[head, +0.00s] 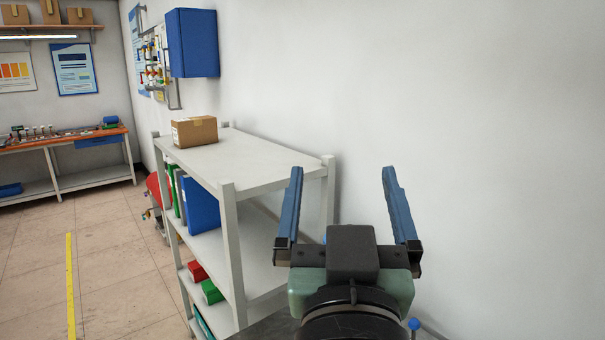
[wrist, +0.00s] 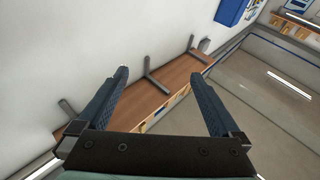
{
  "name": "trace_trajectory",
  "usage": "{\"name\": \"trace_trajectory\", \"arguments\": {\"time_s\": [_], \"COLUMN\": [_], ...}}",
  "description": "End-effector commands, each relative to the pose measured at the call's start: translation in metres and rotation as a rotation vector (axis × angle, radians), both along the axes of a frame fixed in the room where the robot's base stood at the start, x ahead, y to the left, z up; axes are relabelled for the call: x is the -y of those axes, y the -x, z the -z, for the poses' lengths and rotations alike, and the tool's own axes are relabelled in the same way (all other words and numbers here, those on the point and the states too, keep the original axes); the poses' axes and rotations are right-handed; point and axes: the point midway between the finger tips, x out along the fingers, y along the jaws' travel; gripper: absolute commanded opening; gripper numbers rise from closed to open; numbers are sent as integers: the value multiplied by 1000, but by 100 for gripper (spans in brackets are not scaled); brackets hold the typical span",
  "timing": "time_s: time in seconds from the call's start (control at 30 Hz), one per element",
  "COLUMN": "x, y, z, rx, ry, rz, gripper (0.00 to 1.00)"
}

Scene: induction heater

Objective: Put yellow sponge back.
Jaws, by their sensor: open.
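My gripper (head: 343,205) is open with nothing between its two blue fingers. In the head view it is raised in front of the white wall, to the right of a grey shelf unit (head: 228,203). In the wrist view my gripper (wrist: 160,95) also shows empty, with a brown wooden surface (wrist: 150,103) beyond its fingers. I cannot make out a yellow sponge in either view.
The shelf unit holds a cardboard box (head: 195,131) on top, blue binders (head: 201,204) and red and green items (head: 211,291) lower down. A workbench (head: 62,150) stands at the far left. The floor (head: 110,255) with a yellow line (head: 71,285) is clear.

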Motion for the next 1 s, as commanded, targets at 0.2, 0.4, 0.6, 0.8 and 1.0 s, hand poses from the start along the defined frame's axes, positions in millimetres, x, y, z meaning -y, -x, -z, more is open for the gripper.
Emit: {"name": "trace_trajectory", "arguments": {"time_s": [0.2,0.4,0.6,0.8,1.0], "x": [-34,-40,-40,-40,-40], "y": [67,88,87,86,86], "z": [-119,-142,-141,-140,-140], "rx": [406,502,498,496,495], "ry": [-1,-4,-4,-3,-3], "rz": [-69,-86,-85,-85,-84], "gripper": [100,100,100,100,100]}}
